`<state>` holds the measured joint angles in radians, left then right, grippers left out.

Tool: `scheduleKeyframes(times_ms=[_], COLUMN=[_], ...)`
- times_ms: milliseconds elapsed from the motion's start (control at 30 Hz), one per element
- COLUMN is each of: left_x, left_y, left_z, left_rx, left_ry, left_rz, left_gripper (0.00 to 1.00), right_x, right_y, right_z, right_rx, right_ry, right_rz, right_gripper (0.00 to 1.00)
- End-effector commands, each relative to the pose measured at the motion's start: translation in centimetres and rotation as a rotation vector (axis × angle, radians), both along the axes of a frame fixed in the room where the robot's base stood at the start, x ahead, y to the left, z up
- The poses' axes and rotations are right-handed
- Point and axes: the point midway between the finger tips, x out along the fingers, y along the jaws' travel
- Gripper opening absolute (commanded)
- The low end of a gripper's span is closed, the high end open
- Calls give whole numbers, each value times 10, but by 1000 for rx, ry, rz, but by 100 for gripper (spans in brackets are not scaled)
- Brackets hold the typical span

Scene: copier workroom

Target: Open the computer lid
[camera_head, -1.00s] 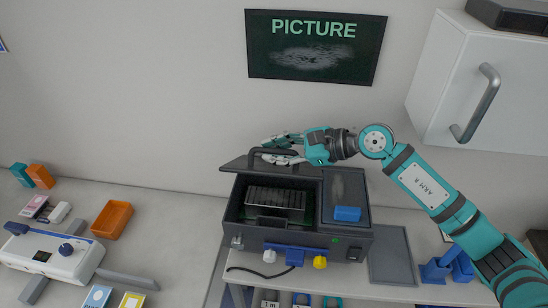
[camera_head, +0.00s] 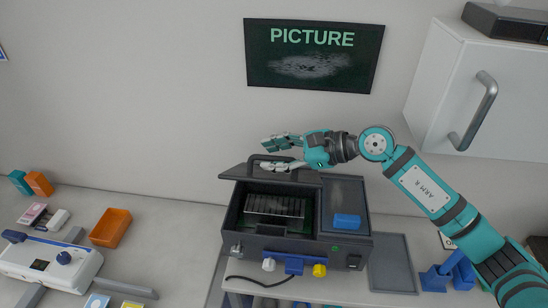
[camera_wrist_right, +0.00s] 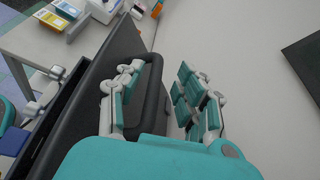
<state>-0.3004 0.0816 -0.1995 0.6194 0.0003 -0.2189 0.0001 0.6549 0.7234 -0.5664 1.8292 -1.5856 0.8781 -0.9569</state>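The computer (camera_head: 262,240) is a dark grey box on the table, with its lid (camera_head: 240,173) raised at the back and the finned inside (camera_head: 274,206) showing. A dark loop handle (camera_head: 258,158) stands on the lid; in the wrist view the handle (camera_wrist_right: 152,75) lies between my right gripper's spread fingers. My right gripper (camera_head: 280,152) is open at the lid's upper edge, one finger above the other. In the wrist view the right gripper (camera_wrist_right: 158,98) shows a clear gap on its right side of the handle; I cannot tell whether the left finger touches it. My left gripper is out of view.
A blue block (camera_head: 347,221) sits on the computer's right top panel. A grey tray (camera_head: 392,262) and a blue stand (camera_head: 447,275) are to its right. A white cabinet (camera_head: 470,90) hangs above right. A white device (camera_head: 50,262) and an orange bin (camera_head: 110,228) are at left.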

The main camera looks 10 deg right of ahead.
Motion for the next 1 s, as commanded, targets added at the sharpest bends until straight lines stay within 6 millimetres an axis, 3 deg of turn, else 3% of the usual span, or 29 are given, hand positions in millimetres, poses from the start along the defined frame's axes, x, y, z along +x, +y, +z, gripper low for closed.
scheduleKeyframes(times_ms=[200,433,833,1000], left_x=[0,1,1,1], left_y=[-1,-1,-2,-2], left_z=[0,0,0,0], left_rx=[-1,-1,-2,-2], left_ry=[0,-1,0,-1], left_rz=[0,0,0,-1], left_gripper=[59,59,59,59], right_x=[0,0,0,-2], right_y=[0,0,0,3], right_z=[44,80,89,89], right_rx=[-1,-1,-1,21], right_ry=[-8,-5,-2,4], right_rz=[0,0,0,4], right_gripper=[36,36,36,14])
